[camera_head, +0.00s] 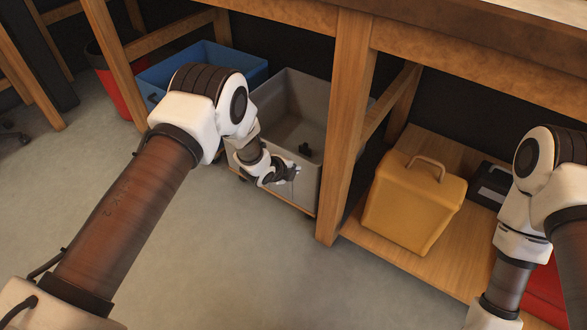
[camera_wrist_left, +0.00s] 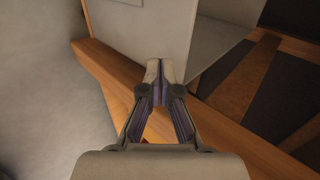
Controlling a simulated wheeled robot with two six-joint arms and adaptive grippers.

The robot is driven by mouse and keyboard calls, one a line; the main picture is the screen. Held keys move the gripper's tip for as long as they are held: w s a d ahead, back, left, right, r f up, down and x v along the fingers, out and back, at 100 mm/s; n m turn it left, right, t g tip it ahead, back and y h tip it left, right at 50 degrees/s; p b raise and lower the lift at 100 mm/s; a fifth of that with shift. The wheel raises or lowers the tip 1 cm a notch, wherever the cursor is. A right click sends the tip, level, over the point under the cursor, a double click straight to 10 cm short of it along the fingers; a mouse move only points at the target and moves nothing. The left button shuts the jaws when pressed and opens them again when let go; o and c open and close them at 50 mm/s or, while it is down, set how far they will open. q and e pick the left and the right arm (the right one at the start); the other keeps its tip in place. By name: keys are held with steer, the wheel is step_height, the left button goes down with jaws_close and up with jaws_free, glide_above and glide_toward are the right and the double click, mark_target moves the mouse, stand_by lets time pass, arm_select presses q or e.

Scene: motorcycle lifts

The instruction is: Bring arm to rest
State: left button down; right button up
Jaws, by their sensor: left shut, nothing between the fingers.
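My left arm comes in from the left in the head view. Its gripper (camera_head: 292,172) is in front of the open grey bin (camera_head: 305,105) under the workbench. In the left wrist view the left gripper (camera_wrist_left: 160,70) is shut with nothing between its fingers. The bin's grey wall (camera_wrist_left: 140,30) shows just beyond the fingertips; whether they touch it I cannot tell. My right arm shows at the right edge of the head view. Its gripper is out of the picture.
The grey floor (camera_head: 220,260) is clear in front.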

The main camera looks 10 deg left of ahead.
arm_select(q)
steer(key=p+v, duration=0.4)
steer(key=v, duration=0.6)
steer(key=s+a+f+n+g, duration=0.1)
steer(key=s+f+n, duration=0.15)
steer(key=s, duration=0.35)
steer(key=s+a+f+n+g+y, duration=0.1)
steer(key=s+f+g, duration=0.1)
steer(key=s+f, duration=0.3)
steer(key=s+a+f+n+g, duration=0.1)
steer(key=s+f+n, duration=0.1)
steer(key=s, duration=0.5)
steer(key=s+a+r+n+g+y, duration=0.1)
steer(key=s+a+n+g, duration=0.1)
steer(key=s+n, duration=0.75)
steer(key=s+a+n+g+y, duration=0.1)
steer(key=s+n+g, duration=0.2)
steer(key=s+n, duration=0.6)
step_height(320, 180, up, 28)
steer(key=m+p, duration=0.1)
steer(key=p, duration=2.6)
steer(key=shift+s+m, duration=0.3)
steer(key=shift+s, duration=0.1)
arm_select(e)
step_height(320, 180, up, 31)
steer(key=shift+r, duration=0.2)
